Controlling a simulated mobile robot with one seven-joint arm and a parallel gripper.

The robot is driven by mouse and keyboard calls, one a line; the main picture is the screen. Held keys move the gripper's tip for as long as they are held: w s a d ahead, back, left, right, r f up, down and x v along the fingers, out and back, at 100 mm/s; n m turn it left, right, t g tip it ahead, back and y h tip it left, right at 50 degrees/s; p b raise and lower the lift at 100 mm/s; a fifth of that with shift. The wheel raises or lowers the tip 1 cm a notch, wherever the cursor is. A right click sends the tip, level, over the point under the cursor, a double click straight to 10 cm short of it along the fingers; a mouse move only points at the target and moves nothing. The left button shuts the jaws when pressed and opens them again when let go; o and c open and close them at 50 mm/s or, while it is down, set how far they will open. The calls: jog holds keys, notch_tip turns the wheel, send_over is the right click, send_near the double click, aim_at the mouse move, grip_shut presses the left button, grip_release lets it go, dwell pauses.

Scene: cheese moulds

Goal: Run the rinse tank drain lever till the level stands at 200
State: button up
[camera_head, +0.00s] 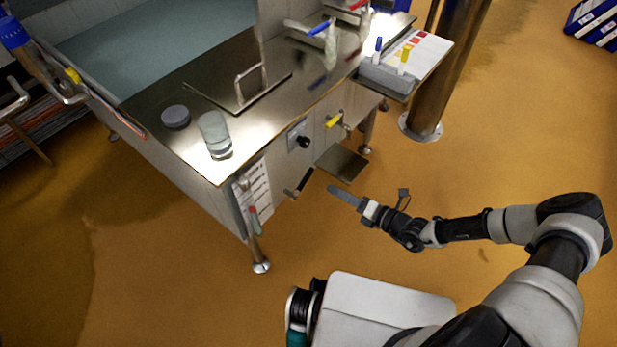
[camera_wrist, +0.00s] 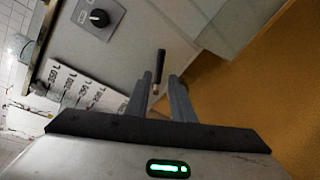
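A black-handled lever (camera_head: 299,183) sticks out low on the front of the steel tank unit, near a white scale plate (camera_head: 258,196). It looks like the drain lever. In the wrist view the lever (camera_wrist: 159,68) shows just beyond and between my fingertips. The scale plate (camera_wrist: 82,88) shows there with printed numbers, at an angle; I cannot read a level on it. My gripper (camera_head: 332,188) is to the right of the lever in the head view, pointing at the unit. In the wrist view my gripper (camera_wrist: 160,80) has its two fingers apart with nothing held.
A black knob (camera_head: 303,141) and a yellow-handled valve (camera_head: 334,121) sit higher on the front. A small steel shelf (camera_head: 342,163) juts out right of the lever. A glass jar (camera_head: 213,132) stands on the worktop. The orange floor before the unit is clear.

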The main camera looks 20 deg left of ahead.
aim_at(309, 177)
jog(key=b+x, duration=0.2)
jog(key=x, duration=1)
jog(key=shift+w+a+f, duration=0.1)
jog(key=shift+a, duration=0.2)
grip_shut()
